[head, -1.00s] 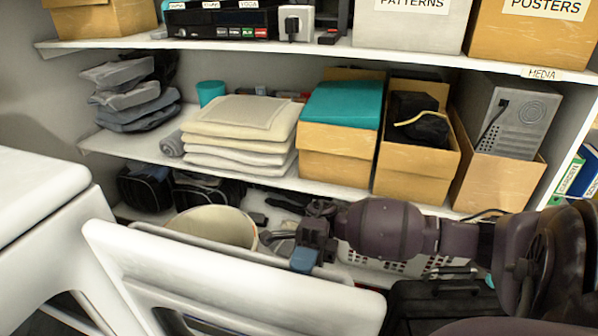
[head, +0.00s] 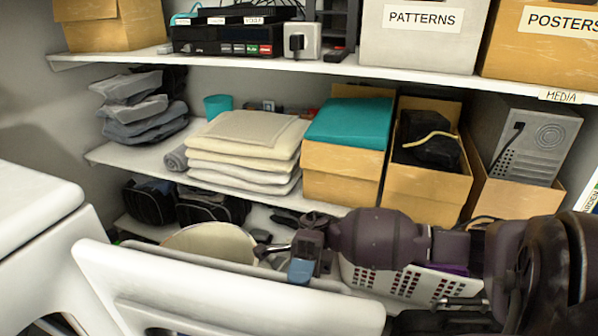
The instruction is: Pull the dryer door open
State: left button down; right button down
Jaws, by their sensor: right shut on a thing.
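The white dryer (head: 35,215) stands at the left edge of the head view. Its white door (head: 220,295) stands swung out from the body, reaching across the lower middle of the picture. My right arm comes in from the right, and my right gripper (head: 301,268) is at the door's top edge, right of its middle. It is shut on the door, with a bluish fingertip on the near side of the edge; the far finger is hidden. My left gripper does not show.
White shelves behind the door hold folded cloths (head: 245,150), cardboard boxes (head: 345,170) and a grey computer case (head: 525,130). A round cream bin (head: 210,243), dark bags (head: 150,200) and a white perforated basket (head: 400,283) sit low behind the door, close to my arm.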

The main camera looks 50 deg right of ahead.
dwell(0.4)
jog(key=c, duration=1)
grip_release()
jog(key=shift+w, duration=0.1)
jog(key=shift+c, duration=0.2)
jog(key=shift+d, duration=0.1)
pick_arm(q)
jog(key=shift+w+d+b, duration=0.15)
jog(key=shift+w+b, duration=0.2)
jog(key=shift+b, duration=0.2)
pick_arm(e)
jog(key=v, duration=1)
jog(key=shift+w+d, duration=0.15)
jog(key=shift+d, duration=0.1)
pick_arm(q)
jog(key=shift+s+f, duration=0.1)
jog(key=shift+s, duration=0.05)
pick_arm(e)
jog(key=shift+f, duration=0.1)
